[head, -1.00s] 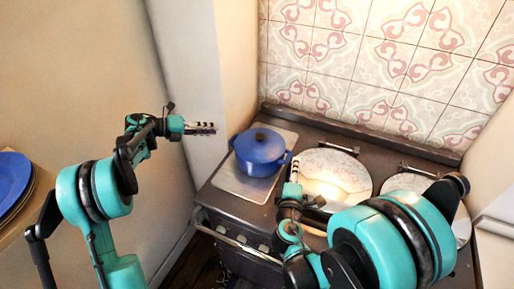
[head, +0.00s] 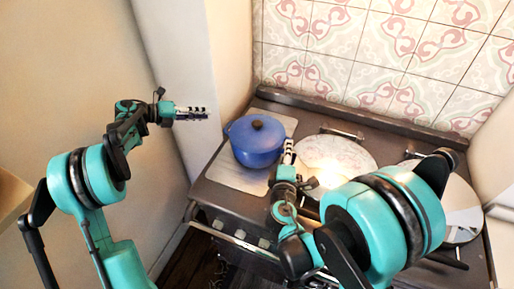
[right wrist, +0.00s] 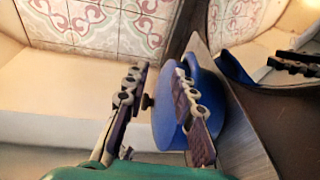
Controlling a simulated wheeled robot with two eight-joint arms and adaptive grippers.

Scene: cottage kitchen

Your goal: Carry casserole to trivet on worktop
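The blue lidded casserole (head: 256,141) with a dark knob stands upright on a pale metal plate (head: 226,172) at the left end of the stove. My right gripper (head: 288,152) is at the casserole's right side. In the right wrist view, my right gripper (right wrist: 160,105) is open, with the casserole (right wrist: 172,120) showing between and behind its fingers. I cannot tell whether they touch it. My left gripper (head: 191,113) is in the air left of the casserole, apart from it; its finger gap is unclear. No trivet is visible.
A tiled wall (head: 385,60) rises behind the stove. A pale wall corner (head: 185,70) stands close behind my left gripper. A rail (head: 232,236) runs along the stove front.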

